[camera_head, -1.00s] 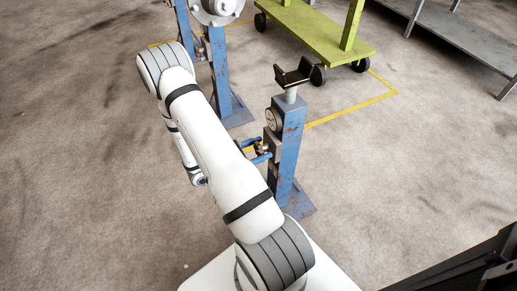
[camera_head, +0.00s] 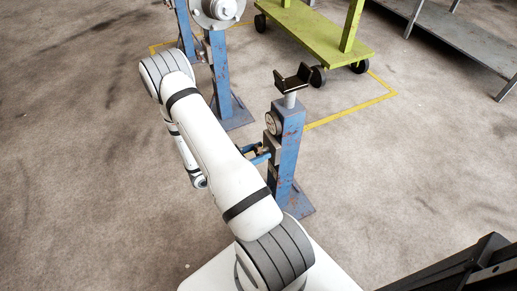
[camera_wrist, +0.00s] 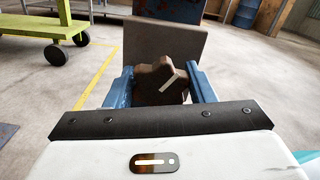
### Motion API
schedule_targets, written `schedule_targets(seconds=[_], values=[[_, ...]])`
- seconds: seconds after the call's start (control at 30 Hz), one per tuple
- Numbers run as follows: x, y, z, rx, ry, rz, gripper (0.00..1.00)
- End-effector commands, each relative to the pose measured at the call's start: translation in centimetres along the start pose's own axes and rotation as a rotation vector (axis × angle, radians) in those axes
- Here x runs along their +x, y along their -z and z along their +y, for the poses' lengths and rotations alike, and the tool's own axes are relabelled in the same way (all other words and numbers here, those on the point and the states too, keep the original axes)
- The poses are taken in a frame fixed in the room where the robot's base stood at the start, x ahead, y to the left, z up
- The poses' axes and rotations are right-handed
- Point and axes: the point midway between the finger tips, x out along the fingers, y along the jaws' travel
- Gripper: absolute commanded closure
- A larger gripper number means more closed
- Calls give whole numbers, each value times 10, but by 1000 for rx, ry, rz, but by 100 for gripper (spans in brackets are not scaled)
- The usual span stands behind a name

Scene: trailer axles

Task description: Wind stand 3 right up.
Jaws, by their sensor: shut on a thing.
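A blue stand (camera_head: 287,155) with worn paint stands upright on a square foot in the head view. A grey plate (camera_wrist: 165,42) is behind the knob.
Another blue stand (camera_head: 220,75) is farther back, near a round grey hub (camera_head: 217,10). A green trolley (camera_head: 318,35) is at the back, and a grey bench (camera_head: 450,35) is at the upper right. A yellow floor line (camera_head: 350,112) runs behind the near stand.

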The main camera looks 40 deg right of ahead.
Motion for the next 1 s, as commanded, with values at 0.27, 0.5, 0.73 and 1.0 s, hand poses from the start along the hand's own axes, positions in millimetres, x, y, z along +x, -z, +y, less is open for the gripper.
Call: schedule_targets(seconds=[0.27, 0.5, 0.73, 1.0], values=[[0, -3, 0, -260, -1, 0, 73], [0, -2, 1, -489, -1, 0, 73], [0, -1, 2, -707, -1, 0, 73], [0, 0, 2, -963, -1, 0, 73]])
